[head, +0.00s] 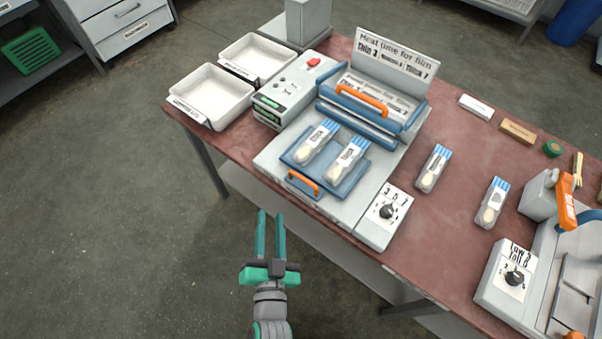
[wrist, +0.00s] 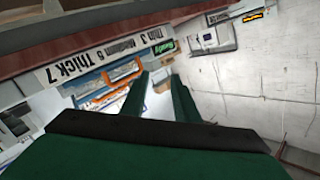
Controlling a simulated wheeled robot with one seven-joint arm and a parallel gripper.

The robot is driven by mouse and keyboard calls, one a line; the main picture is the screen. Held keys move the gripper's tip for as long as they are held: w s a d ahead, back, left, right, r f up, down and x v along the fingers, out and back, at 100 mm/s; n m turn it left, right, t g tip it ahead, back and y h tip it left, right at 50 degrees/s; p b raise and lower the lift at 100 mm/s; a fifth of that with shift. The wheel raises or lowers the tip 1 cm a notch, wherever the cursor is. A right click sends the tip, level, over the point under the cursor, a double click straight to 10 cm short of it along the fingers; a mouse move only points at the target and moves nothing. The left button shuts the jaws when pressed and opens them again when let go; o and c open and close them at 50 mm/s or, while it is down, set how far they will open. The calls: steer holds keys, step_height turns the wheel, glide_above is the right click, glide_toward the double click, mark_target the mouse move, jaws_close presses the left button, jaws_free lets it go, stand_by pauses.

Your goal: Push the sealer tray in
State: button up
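The blue sealer tray (head: 318,173) sits pulled out in front of the sealer (head: 274,163), on its pale base. It carries two clear packets with blue-striped ends (head: 317,143) (head: 347,160), each holding a wooden spoon. An orange handle (head: 304,182) is on its front edge. The sealer's blue-edged jaw with an orange bar (head: 362,100) stands behind the tray. My gripper (head: 271,215) is open and empty, in front of the table edge, short of the tray handle and not touching it. In the wrist view, my gripper (wrist: 162,85) shows its two fingers apart; the sealer is tilted on the left.
White bins (head: 212,96) stand at the table's back left. A dial box (head: 385,213) is right of the tray. Two more packets (head: 433,168) (head: 492,203) lie on the brown table (head: 455,235). Another machine (head: 500,275) stands at the right. The floor left of my gripper is clear.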

steer(key=w+a+r+n+g+y, duration=0.1)
steer(key=w+a+r+n+y, duration=0.2)
steer(key=w+a+r+y, duration=0.55)
steer(key=w+a+r+n+y, duration=0.25)
steer(key=w+a+r, duration=0.45)
steer(key=r, duration=0.4)
steer(key=a+r+n+g+y, duration=0.3)
steer(key=a+r+n+g, duration=0.1)
steer(key=r+n+g, duration=0.1)
steer(key=n+g+h, duration=0.5)
steer(key=g+h, duration=0.4)
steer(key=h, duration=0.8)
glide_toward(303, 179)
steer(key=shift+y, duration=0.3)
steer(key=x, duration=0.7)
steer(key=shift+w+d+f, duration=0.1)
steer(key=shift+d+f, duration=0.05)
steer(key=shift+d, duration=0.15)
